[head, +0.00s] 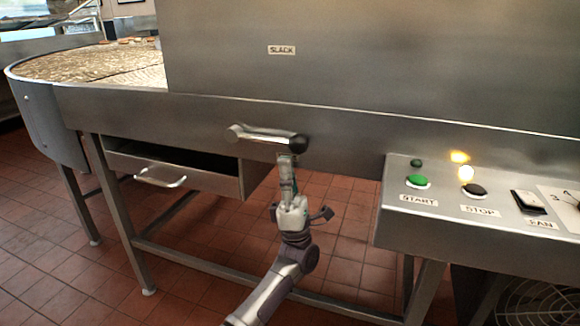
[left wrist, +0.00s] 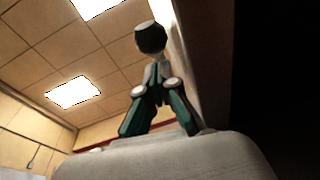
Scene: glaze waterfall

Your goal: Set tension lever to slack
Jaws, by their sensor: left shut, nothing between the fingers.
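The tension lever (head: 262,134) is a short metal bar on the steel front panel. It lies nearly level, tilted slightly down to the right, with its round mount at the left and a black knob (head: 299,143) at the right end. A label reading SLACK (head: 281,50) is on the panel well above it. My left gripper (head: 286,158) is shut and empty, pointing up just below the knob; I cannot tell whether it touches. In the left wrist view, the shut fingers (left wrist: 157,72) point up at the dark knob (left wrist: 151,38). My right gripper is not in view.
A partly open drawer (head: 175,170) with a bar handle is at the left below the panel. A control shelf at the right has a green START button (head: 418,181), a black STOP button (head: 473,189) and a FAN switch (head: 528,201).

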